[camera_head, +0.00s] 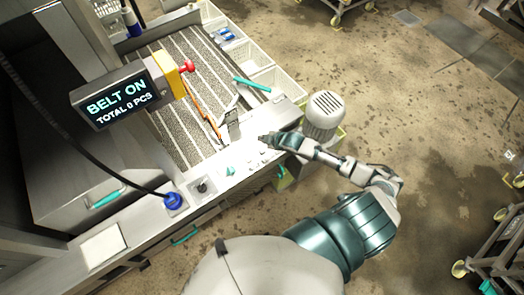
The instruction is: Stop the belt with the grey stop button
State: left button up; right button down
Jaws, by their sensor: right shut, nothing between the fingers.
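The display (117,96) reads "BELT ON" and "TOTAL 0 PCS". The belt (172,125) lies beyond it, with pale lengthwise strips. A grey square plate with a dark round knob (202,187) sits on the metal front ledge; I cannot tell whether it is the grey stop button. Small pale pieces (264,154) lie or are fixed near my right gripper, too small to make out. My right gripper (266,139) is shut and empty, over the ledge's right end, to the right of the knob. My left gripper is not in view.
A red mushroom button (187,66) sits on a yellow box beside the display. A blue fitting (173,201) with a black hose is left of the knob. A grey motor (323,115) stands close by my right forearm.

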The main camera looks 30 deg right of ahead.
aim_at(263, 151)
notch_tip(263, 151, down, 7)
jog(key=b, duration=0.5)
jog(key=shift+r+b, duration=0.1)
jog(key=shift+b, duration=0.3)
jog(key=shift+f, duration=0.35)
jog(key=shift+s+f, duration=0.1)
jog(key=shift+f, duration=0.2)
dwell(0.5)
jog(key=shift+f, duration=0.55)
dwell(0.6)
dwell(0.3)
jog(key=shift+r+p, duration=0.8)
jog(key=shift+r, duration=0.15)
